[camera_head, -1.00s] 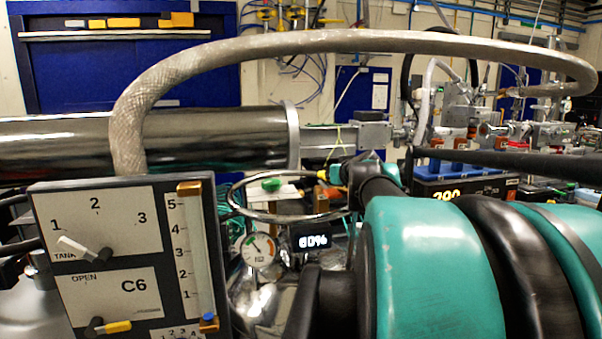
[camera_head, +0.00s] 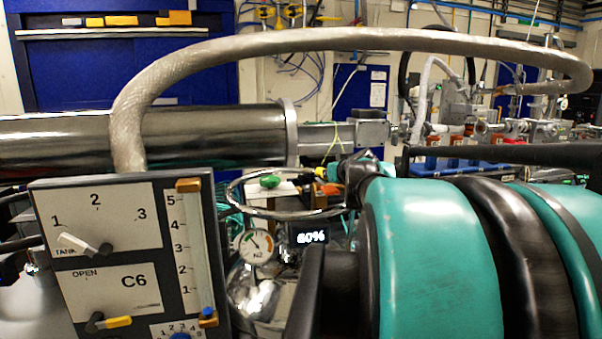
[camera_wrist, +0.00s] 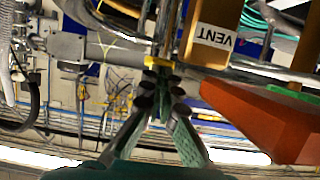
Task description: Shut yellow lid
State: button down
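I cannot make out a clear yellow lid. In the wrist view a small yellow piece (camera_wrist: 158,62) lies just beyond my fingertips; I cannot tell if it belongs to the lid or is touched. My gripper (camera_wrist: 161,82) shows there with its two fingers converging and their tips close together. Whether they are fully shut or on something is unclear. In the head view my teal arm fills the lower right and hides what is behind it. A small orange-yellow piece (camera_head: 321,172) shows near the arm's far end, beside a metal ring (camera_head: 285,215).
A thick hose (camera_head: 330,40) arches across the view. A gauge (camera_head: 255,245) and a 60% display (camera_head: 311,236) sit below the ring. A VENT label (camera_wrist: 214,38) is close to my gripper.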

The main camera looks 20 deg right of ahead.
jog(key=shift+w+a+f, duration=0.1)
jog(key=shift+w+f, duration=0.05)
jog(key=shift+f, duration=0.2)
